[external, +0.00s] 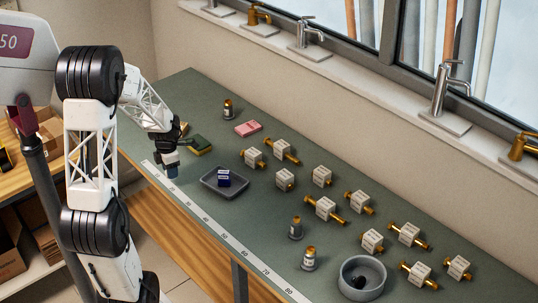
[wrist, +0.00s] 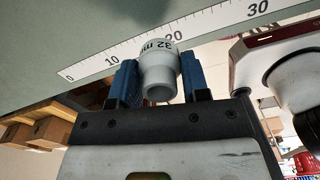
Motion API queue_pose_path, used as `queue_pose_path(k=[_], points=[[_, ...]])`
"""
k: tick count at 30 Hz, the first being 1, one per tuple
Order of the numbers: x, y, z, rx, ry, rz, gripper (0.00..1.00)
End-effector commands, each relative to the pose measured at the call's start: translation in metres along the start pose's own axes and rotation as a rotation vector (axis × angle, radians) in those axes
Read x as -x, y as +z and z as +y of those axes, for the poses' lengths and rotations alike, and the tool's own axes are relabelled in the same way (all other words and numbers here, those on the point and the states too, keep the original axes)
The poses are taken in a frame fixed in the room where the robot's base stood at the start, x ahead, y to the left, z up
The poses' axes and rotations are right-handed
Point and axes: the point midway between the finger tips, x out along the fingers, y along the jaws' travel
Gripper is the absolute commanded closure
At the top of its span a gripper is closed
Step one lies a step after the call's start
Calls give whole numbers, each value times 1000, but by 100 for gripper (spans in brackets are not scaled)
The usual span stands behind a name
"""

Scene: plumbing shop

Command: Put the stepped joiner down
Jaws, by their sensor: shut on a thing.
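My gripper (external: 171,170) is over the front edge of the green bench near the low end of the white ruler strip. In the wrist view its two blue fingertips (wrist: 158,86) are shut on a stepped joiner (wrist: 161,71), a light grey plastic piece with a wider collar marked "32 m" and a narrower tube end. The joiner's narrow end points toward the wrist camera. In the external view the joiner cannot be made out between the fingers. I cannot tell whether it touches the bench.
Several labelled brass fittings and a grey bowl (external: 345,284) fill the right side. The ruler (external: 215,231) runs along the front edge.

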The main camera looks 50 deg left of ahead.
Motion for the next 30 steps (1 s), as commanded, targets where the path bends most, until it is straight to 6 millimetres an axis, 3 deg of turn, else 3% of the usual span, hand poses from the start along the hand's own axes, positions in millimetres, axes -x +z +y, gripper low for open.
queue_pose_path(k=[12, 30], points=[[-5, 29, 40, 0, -1, 1, 80], [-13, 32, 43, 0, -1, 1, 80]])
